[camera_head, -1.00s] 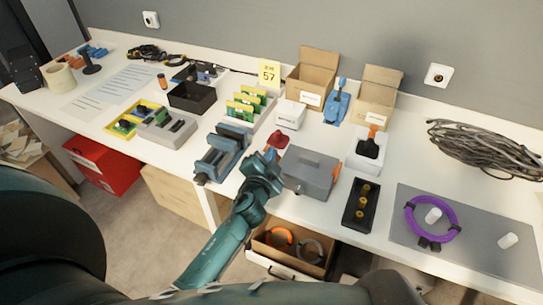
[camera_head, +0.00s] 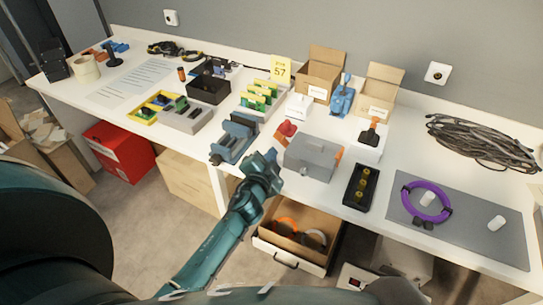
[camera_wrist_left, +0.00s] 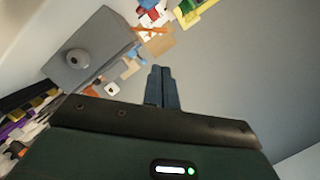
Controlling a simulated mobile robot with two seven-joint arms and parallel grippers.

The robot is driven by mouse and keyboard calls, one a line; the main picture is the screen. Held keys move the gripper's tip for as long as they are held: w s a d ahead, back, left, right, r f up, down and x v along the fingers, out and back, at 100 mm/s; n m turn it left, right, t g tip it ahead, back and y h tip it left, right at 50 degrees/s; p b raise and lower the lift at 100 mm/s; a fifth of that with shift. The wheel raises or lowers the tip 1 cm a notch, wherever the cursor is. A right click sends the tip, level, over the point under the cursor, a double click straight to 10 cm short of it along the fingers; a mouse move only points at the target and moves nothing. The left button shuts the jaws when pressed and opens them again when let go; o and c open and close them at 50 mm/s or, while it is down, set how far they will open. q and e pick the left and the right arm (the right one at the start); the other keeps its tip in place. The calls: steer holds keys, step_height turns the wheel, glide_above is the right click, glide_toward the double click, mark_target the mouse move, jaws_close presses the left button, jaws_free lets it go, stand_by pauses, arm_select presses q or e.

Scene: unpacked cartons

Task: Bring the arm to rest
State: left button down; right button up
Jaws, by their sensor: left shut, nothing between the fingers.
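My left arm comes up from the bottom of the head view. Its gripper (camera_head: 271,158) is at the table's front edge, just left of the grey box (camera_head: 312,157) and below a small red object (camera_head: 286,132). In the left wrist view the two dark fingers (camera_wrist_left: 162,86) lie together with nothing between them. My right gripper does not show in either view.
The white table (camera_head: 225,177) holds a blue vise-like fixture (camera_head: 234,138), a black tray with yellow pieces (camera_head: 360,187), a purple ring (camera_head: 427,201) and coiled cable (camera_head: 480,144).

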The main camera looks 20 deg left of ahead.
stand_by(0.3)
arm_select(q)
steer(key=s+d+f+n+g+h, duration=0.1)
steer(key=s+d+f+h, duration=0.1)
steer(key=s, duration=0.6)
steer(key=s+d+f+n+g+h, duration=0.1)
steer(key=s+d, duration=0.3)
steer(key=s, duration=0.4)
steer(key=s+d+f+n+g+h, duration=0.2)
steer(key=s+f+n+g, duration=0.1)
steer(key=s, duration=0.5)
steer(key=shift+d+f+h, duration=0.3)
steer(key=shift+d+f, duration=0.1)
steer(key=shift+f, duration=0.15)
steer(key=shift+s, duration=0.1)
